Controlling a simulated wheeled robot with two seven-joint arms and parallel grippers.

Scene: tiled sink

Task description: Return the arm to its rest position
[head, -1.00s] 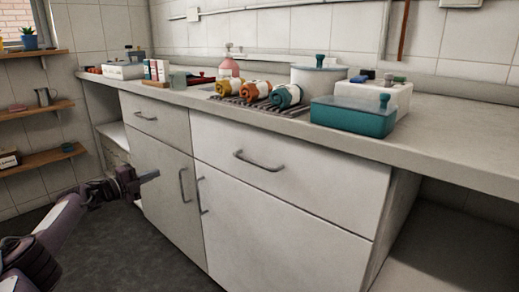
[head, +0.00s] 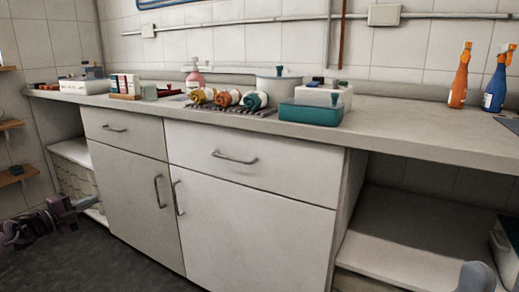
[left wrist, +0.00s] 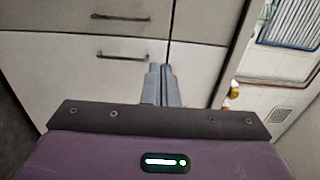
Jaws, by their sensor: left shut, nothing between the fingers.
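My left gripper (head: 88,203) is low at the left edge of the head view, in front of the lower cabinet and above the dark floor. It points toward the cabinet side and holds nothing. In the left wrist view its two grey fingers (left wrist: 162,84) are together, with the cabinet fronts behind them. My right gripper does not show. A small grey rounded shape at the bottom right corner of the head view is too cut off to identify.
The cabinet (head: 240,200) has closed drawers and doors with protruding handles (head: 234,158). The counter above holds rolled towels (head: 228,98), a teal box (head: 310,113), an orange spray bottle (head: 460,78) and a blue one (head: 495,85). An open shelf (head: 405,240) lies at right. The floor at lower left is clear.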

